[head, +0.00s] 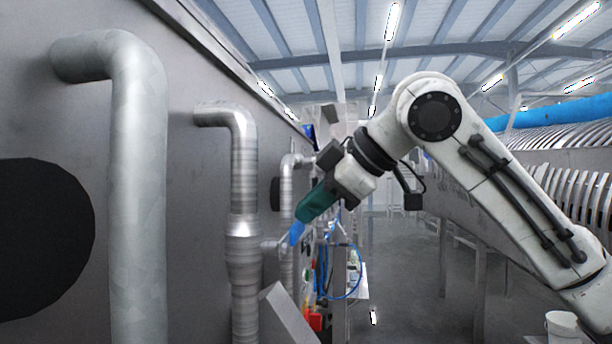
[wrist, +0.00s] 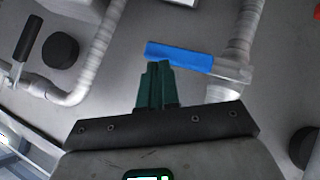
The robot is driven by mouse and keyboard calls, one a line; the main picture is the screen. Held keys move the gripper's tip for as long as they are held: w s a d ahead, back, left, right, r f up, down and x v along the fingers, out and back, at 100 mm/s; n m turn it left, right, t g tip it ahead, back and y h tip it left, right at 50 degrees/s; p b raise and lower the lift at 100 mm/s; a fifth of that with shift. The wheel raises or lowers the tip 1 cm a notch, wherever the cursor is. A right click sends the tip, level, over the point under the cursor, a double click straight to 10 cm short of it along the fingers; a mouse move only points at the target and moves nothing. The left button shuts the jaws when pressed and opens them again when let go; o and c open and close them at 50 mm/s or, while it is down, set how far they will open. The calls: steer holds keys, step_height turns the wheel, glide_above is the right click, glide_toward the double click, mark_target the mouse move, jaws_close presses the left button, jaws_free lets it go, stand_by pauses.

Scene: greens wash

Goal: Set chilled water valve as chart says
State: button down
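A valve with a blue lever handle (head: 296,232) is on a pipe along the grey wall. In the wrist view the blue handle (wrist: 180,55) points left from the pipe, slightly tilted. My gripper (head: 305,213) has dark green fingers and is just above the handle in the head view. In the wrist view the fingertips (wrist: 158,66) are together with nothing between them, pointing at the left part of the handle. Whether they touch it I cannot tell. No readable chart shows.
Large metal pipes (head: 242,180) run down the wall at left. A black-handled lever (wrist: 27,38) is on another pipe in the wrist view. A blue hose (head: 343,297) hangs beyond my gripper. A white bucket (head: 562,326) stands at right; the floor between is open.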

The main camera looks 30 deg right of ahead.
steer(key=shift+w+d+f, duration=0.1)
steer(key=shift+w+f, duration=0.1)
steer(key=shift+f, duration=0.25)
stand_by(0.5)
steer(key=s+d+r+p, duration=0.1)
steer(key=s+d+r, duration=0.1)
steer(key=r, duration=0.3)
steer(key=s+d+r+p, duration=0.1)
steer(key=s+d+r, duration=0.1)
steer(key=r, duration=0.4)
steer(key=shift+d, duration=0.9)
